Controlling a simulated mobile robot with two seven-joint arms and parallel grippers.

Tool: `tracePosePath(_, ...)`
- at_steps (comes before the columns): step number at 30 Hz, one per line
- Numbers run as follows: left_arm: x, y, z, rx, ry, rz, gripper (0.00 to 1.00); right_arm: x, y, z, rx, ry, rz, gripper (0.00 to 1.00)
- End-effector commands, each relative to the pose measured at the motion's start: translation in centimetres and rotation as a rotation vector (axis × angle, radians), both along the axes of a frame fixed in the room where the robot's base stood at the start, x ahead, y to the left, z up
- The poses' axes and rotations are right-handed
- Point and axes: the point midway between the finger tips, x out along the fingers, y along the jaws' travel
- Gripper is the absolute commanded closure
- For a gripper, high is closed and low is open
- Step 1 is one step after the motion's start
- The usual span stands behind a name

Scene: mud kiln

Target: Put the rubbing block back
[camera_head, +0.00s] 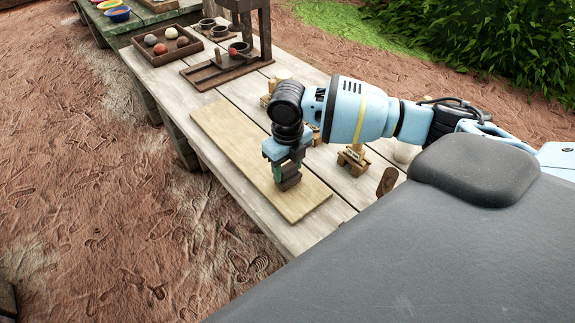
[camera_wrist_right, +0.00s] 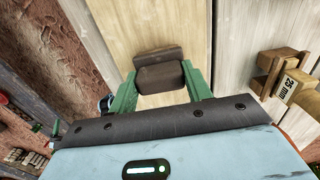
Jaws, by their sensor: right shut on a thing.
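My right gripper (camera_head: 286,177) is over the lower right part of a pale wooden board (camera_head: 225,128) on the table. It is shut on a dark brown block, which I take for the rubbing block (camera_head: 290,184). In the right wrist view the block (camera_wrist_right: 160,74) sits between the two green fingers (camera_wrist_right: 160,92), with the pale board behind it. I cannot tell whether the block touches the board or is just above it. My left gripper is not in view.
Small wooden stands (camera_head: 354,158) are right of the board; one is marked 25 mm in the wrist view (camera_wrist_right: 288,88). A dark brown flat piece (camera_head: 387,182) lies near the right edge. A tray of balls (camera_head: 140,47) and a wooden frame (camera_head: 212,75) stand farther back.

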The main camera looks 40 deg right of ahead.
Motion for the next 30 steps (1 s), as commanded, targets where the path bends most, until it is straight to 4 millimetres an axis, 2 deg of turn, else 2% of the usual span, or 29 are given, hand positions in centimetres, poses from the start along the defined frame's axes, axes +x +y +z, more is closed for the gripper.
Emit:
tracePosePath(8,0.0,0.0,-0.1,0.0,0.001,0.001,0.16,0.0,0.0,-0.3,0.001,0.0,0.0,0.72)
tracePosePath(9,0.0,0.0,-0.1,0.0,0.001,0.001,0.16,0.0,0.0,-0.3,0.001,0.0,0.0,0.47)
tracePosePath(13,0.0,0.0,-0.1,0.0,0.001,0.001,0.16,0.0,0.0,-0.3,0.001,0.0,0.0,0.3)
tracePosePath(23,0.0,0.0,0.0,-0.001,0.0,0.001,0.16,0.0,0.0,-0.1,0.0,-0.001,0.0,0.29)
tracePosePath(26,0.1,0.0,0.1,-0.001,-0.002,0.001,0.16,0.1,0.0,0.7,0.001,-0.003,0.0,0.29)
tracePosePath(30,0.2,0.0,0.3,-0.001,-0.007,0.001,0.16,0.1,0.0,3.0,0.001,-0.006,-0.001,0.29)
